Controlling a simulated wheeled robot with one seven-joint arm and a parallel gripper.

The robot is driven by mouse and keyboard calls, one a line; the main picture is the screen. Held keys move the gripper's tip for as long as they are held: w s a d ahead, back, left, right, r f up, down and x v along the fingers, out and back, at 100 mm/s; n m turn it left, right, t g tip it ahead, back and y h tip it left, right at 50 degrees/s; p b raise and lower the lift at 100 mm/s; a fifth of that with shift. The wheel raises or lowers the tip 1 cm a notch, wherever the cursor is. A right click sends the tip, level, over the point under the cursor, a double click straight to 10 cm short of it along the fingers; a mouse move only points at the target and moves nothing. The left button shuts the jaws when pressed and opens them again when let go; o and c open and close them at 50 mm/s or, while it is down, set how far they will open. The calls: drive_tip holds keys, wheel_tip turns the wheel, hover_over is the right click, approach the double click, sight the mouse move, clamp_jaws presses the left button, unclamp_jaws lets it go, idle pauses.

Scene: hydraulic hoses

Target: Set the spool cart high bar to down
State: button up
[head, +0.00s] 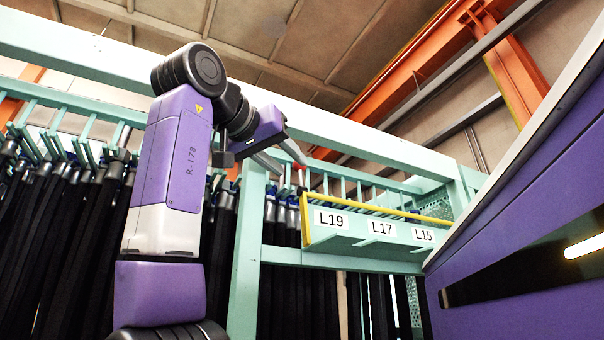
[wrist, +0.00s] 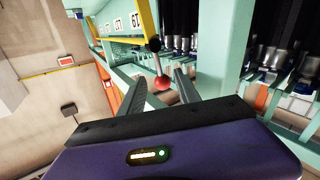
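My gripper (head: 292,166) is raised in front of the pale green rack, and its two fingers are apart. In the wrist view my gripper (wrist: 161,76) has a lever with a red ball knob (wrist: 162,82) showing between the fingers. I cannot tell whether either finger touches it. The lever rises from a dark pivot by the end of a yellow bar (wrist: 147,22). In the head view the yellow bar (head: 380,208) edges a green shelf labelled L19, L17 and L15. Which part is the spool cart high bar is not clear.
Dark hoses (head: 60,230) hang in rows from the green rack (head: 246,250), behind my arm. A large purple panel (head: 530,240) slopes up at the right. A green beam (head: 330,125) runs above the shelf, close to my gripper.

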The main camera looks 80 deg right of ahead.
sight(299, 172)
drive_tip(key=p+x, duration=0.1)
drive_tip(key=x, duration=0.5)
clamp_jaws()
